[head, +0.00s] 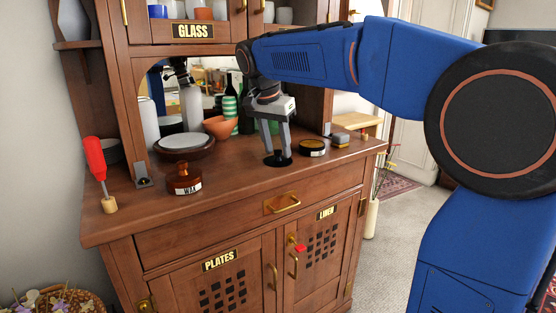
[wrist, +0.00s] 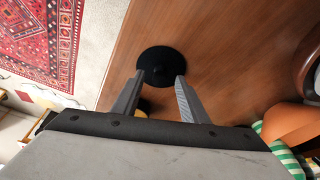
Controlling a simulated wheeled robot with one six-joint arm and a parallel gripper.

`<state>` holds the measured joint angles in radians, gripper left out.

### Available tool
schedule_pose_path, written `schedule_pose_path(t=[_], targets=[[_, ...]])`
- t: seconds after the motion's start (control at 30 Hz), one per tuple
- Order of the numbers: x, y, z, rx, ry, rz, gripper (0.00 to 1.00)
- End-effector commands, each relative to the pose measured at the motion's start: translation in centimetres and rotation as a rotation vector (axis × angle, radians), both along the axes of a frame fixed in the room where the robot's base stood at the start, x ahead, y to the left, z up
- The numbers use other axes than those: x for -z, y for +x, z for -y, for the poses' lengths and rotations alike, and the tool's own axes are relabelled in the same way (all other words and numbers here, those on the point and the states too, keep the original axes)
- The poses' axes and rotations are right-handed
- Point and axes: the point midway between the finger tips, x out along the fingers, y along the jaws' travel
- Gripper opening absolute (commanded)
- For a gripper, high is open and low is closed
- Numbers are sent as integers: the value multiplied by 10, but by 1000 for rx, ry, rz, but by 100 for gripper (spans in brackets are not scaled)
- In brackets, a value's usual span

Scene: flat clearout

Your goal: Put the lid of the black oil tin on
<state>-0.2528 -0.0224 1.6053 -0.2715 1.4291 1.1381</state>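A flat black disc, which looks like the lid (head: 270,162), lies on the cabinet's counter directly under my gripper (head: 278,154). In the wrist view the black lid (wrist: 162,62) sits just past my fingertips (wrist: 160,78). The two fingers are apart, with nothing clearly held between them. Whether the tips touch the lid I cannot tell. A low round black tin (head: 313,150) with a tan top face and a pale label stands just right of the lid. In the wrist view a small yellowish patch shows between the fingers, mostly hidden.
A brown wax jar (head: 184,182), a red-handled tool (head: 96,158) and a wide dish (head: 184,145) stand to the left. An orange bowl (head: 220,128) and green striped bottle (head: 230,107) stand behind. A small grey object (head: 340,139) is right of the tin. The front counter middle is clear.

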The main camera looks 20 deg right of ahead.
Motion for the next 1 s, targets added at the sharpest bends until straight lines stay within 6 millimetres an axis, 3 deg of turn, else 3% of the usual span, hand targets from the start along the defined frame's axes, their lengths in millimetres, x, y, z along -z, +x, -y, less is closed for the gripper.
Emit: schedule_pose_path(t=[0.13, 0.3, 0.67, 1.0], targets=[[0, 0, 0, 0, 0, 0, 37], [0, 0, 0, 0, 0, 0, 0], [-5, 0, 0, 0, 0, 1, 0], [-59, 1, 0, 0, 1, 3, 0]])
